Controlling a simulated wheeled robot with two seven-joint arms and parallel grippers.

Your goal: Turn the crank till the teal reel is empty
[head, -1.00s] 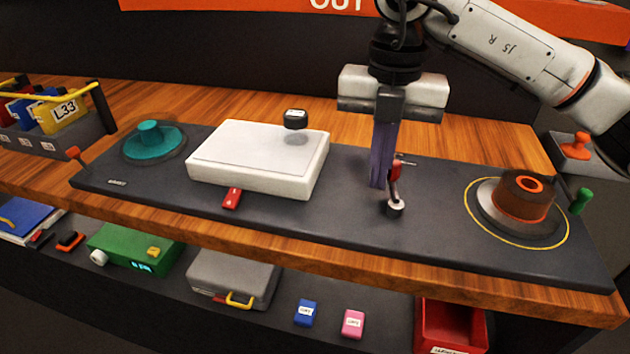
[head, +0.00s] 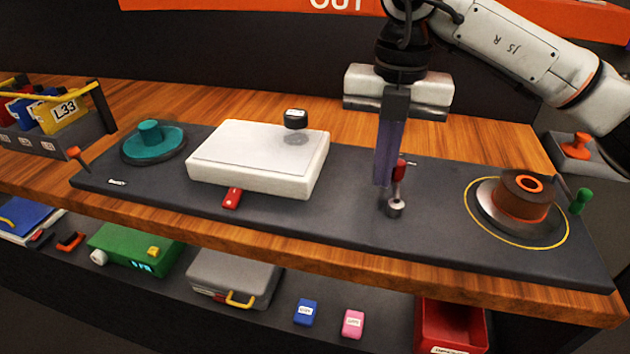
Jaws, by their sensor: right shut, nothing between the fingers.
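The teal reel (head: 153,146) lies at the left end of the dark panel (head: 330,225); I see a bare-looking teal disc and hub. A small orange handle (head: 74,153) stands at the panel corner beside it. At the right end, a brown reel with an orange hub (head: 523,197) sits inside a yellow ring, with a green-handled crank (head: 579,201) at its right. My right gripper (head: 383,184) points down over the panel, shut and empty. It is close beside a red-handled lever (head: 399,171) on a metal base; I cannot tell whether they touch. My left gripper is out of view.
A white box-like block (head: 258,158) with a dark round knob (head: 295,119) above it stands mid-panel, a red tab (head: 232,198) at its front. A rack of labelled cartridges (head: 55,125) is at far left. An orange button (head: 576,145) is at far right.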

